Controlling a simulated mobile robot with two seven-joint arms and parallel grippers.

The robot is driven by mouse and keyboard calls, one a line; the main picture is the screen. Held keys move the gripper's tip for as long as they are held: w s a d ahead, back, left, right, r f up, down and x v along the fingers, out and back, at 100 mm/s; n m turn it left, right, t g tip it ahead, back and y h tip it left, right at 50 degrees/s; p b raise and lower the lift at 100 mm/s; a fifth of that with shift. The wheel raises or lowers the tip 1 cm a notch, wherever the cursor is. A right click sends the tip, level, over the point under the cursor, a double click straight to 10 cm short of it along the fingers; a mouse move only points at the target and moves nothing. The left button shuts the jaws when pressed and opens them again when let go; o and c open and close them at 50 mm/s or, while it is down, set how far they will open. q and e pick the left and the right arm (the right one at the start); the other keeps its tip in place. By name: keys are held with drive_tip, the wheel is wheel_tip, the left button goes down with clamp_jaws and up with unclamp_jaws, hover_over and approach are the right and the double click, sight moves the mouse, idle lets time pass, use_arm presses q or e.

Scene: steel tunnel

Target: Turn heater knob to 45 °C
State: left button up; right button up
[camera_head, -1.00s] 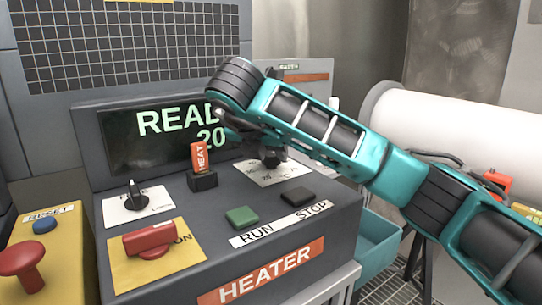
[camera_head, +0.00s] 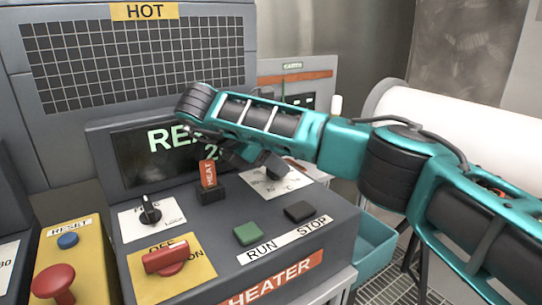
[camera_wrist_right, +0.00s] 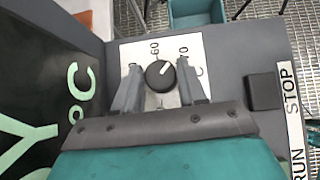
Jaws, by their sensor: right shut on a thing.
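The heater knob (camera_wrist_right: 160,74) is a round black dial with a white mark, on a white scale plate (camera_wrist_right: 138,52). In the right wrist view its mark points to the upper right, between the printed 60 and a partly hidden number. My right gripper (camera_wrist_right: 160,84) has one finger on each side of the knob and is shut on it. In the head view the right gripper (camera_head: 268,166) reaches down at the plate, and my arm hides much of the knob. The display (camera_head: 150,150) shows green text, partly covered by my arm. My left gripper is not in view.
On the heater panel are a HEAT switch (camera_head: 209,180), a small black selector (camera_head: 150,212), a red OFF/ON knob (camera_head: 166,258), a green RUN button (camera_head: 247,234) and a black STOP button (camera_head: 299,211). A yellow box (camera_head: 75,262) stands left; a teal bin (camera_head: 372,250) is right.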

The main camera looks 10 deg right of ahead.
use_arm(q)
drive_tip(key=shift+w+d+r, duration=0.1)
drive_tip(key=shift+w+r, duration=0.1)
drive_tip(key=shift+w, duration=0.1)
use_arm(e)
drive_tip(key=o, duration=1.1)
drive_tip(key=shift+c, duration=0.2)
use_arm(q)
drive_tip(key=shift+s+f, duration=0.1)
use_arm(e)
drive_tip(key=shift+a+r, duration=0.1)
drive_tip(key=shift+s+a+r, duration=0.1)
drive_tip(key=shift+a+r, duration=0.15)
drive_tip(key=shift+r, duration=0.1)
use_arm(q)
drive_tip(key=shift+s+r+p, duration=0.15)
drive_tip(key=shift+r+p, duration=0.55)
drive_tip(key=shift+p, duration=0.05)
use_arm(e)
drive_tip(key=v, duration=1.1)
drive_tip(key=shift+s+a+r, duration=0.2)
drive_tip(key=shift+a, duration=0.1)
